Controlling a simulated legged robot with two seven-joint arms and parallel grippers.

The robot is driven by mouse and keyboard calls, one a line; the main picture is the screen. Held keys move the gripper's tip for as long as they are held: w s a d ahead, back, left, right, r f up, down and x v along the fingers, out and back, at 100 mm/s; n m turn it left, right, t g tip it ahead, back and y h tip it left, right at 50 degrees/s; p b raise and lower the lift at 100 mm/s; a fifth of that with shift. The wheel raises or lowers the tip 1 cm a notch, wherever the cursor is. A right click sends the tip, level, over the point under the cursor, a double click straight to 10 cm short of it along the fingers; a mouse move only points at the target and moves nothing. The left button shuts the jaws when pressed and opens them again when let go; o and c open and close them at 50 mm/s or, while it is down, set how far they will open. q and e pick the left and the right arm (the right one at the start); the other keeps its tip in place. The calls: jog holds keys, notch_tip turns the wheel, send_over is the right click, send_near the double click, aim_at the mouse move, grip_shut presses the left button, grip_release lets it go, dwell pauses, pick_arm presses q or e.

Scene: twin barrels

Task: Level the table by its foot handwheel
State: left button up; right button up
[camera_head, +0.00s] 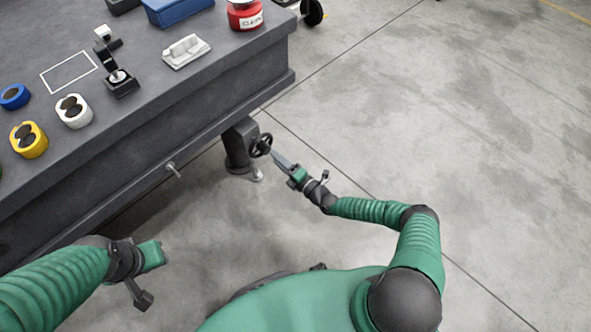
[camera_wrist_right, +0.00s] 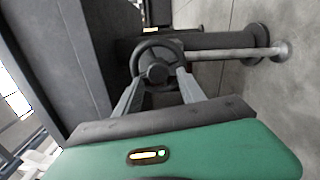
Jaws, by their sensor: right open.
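The dark grey table (camera_head: 190,110) stands at the left in the head view. Its near foot (camera_head: 238,150) carries a small black handwheel (camera_head: 262,145) at its side. My right gripper (camera_head: 276,156) is just in front of the handwheel. In the right wrist view, the handwheel (camera_wrist_right: 157,62) shows its round rim and hub, straight ahead. My right gripper's two fingers (camera_wrist_right: 157,84) are apart, their tips by either side of the rim; I cannot tell whether they touch it. My left gripper (camera_head: 154,255) hangs left of my body, its fingers not made out.
On the table are yellow (camera_head: 28,140), white (camera_head: 74,111) and blue (camera_head: 14,96) twin-hole barrels, a black stand (camera_head: 120,80), a pale tray (camera_head: 186,51) and a red can (camera_head: 244,14). A second black wheel (camera_head: 312,12) shows beyond. The floor at right is clear.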

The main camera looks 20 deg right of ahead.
jog(key=p+v, duration=0.3)
jog(key=v, duration=0.8)
jog(key=shift+s+d, duration=0.2)
jog(key=shift+s, duration=0.15)
jog(key=shift+a, duration=0.1)
